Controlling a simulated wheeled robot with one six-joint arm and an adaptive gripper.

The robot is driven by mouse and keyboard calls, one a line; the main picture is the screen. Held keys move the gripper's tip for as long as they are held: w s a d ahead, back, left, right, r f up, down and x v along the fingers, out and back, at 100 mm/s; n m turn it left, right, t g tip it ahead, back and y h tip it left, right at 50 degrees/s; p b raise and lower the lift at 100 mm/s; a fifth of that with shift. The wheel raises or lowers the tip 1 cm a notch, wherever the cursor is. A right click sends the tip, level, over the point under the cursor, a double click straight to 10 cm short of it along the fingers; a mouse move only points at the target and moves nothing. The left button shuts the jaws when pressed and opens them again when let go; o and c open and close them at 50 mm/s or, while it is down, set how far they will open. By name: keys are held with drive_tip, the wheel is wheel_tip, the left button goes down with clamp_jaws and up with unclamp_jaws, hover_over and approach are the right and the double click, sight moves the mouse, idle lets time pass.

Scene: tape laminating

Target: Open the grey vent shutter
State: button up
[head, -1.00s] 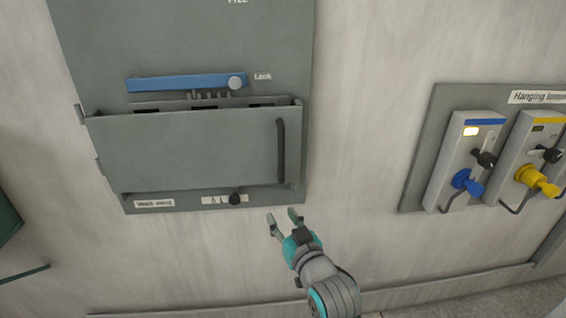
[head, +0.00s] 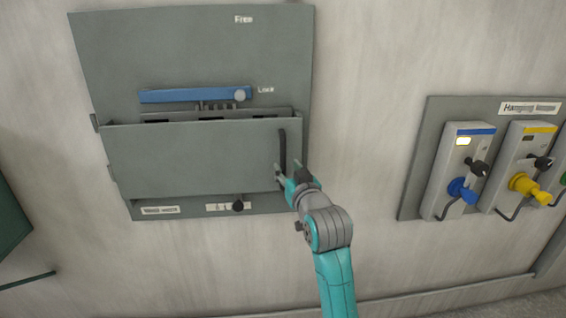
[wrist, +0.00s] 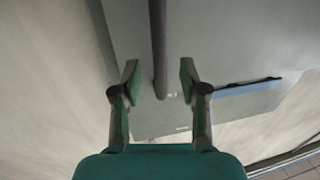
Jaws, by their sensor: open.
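The grey vent shutter (head: 190,160) is a flat panel hinged on the left side of a grey wall plate (head: 180,55). Its dark vertical handle (head: 283,150) is near its right edge. In the wrist view the handle (wrist: 158,45) runs down between my two fingers, with a gap visible on each side. My gripper (head: 288,175) is open at the handle's lower end. The shutter appears closed against the plate. A blue lever (head: 190,95) lies horizontal above the shutter, its knob end by the "Lock" label.
A black knob (head: 238,206) sits on the plate below the shutter. To the right, a panel (head: 415,190) carries units with blue and yellow plugs (head: 523,185). Bare wall (head: 365,110) lies between the two panels. A dark green object (head: 12,215) is at the left edge.

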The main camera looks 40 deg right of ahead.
sight(284, 163)
drive_tip(key=shift+x, duration=2.4)
clamp_jaws()
